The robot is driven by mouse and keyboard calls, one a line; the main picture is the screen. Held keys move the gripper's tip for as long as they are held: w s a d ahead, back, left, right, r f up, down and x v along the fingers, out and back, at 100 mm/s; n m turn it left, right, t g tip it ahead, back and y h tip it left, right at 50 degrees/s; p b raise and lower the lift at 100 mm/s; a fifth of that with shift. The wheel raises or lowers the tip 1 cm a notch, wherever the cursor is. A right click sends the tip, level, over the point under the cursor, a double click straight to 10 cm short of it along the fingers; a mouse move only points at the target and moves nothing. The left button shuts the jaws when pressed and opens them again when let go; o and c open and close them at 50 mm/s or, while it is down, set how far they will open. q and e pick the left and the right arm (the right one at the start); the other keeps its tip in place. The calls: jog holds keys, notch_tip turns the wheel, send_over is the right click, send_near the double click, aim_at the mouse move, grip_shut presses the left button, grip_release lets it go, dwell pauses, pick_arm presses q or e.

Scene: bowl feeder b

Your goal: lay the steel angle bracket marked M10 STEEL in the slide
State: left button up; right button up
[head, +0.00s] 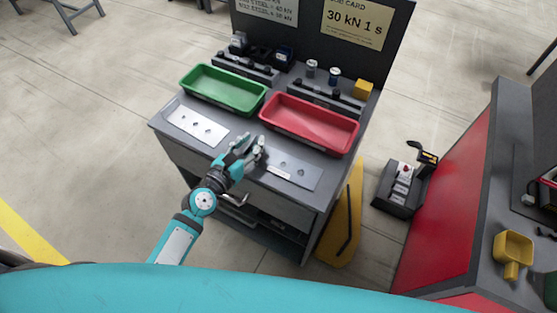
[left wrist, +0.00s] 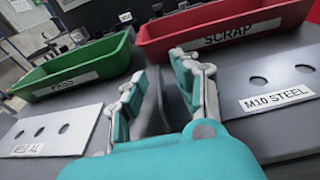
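The grey steel bracket labelled M10 STEEL (left wrist: 268,101) lies on the bench top at the right of the left wrist view; in the head view it is the holed plate (head: 307,174) in front of the red tray. My left gripper (head: 251,147) is above the bench beside that plate's left end, near the front of the two trays. I cannot pick out the slide for certain. My right gripper is not in view.
Behind stand a green tray (head: 219,91) and a red tray (head: 307,127) marked SCRAP. Small fixtures (head: 246,67) line the back. A red-sided bench (head: 455,195) stands at right.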

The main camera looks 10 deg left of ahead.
pick_arm(q)
jog(key=shift+c, duration=0.3)
grip_shut()
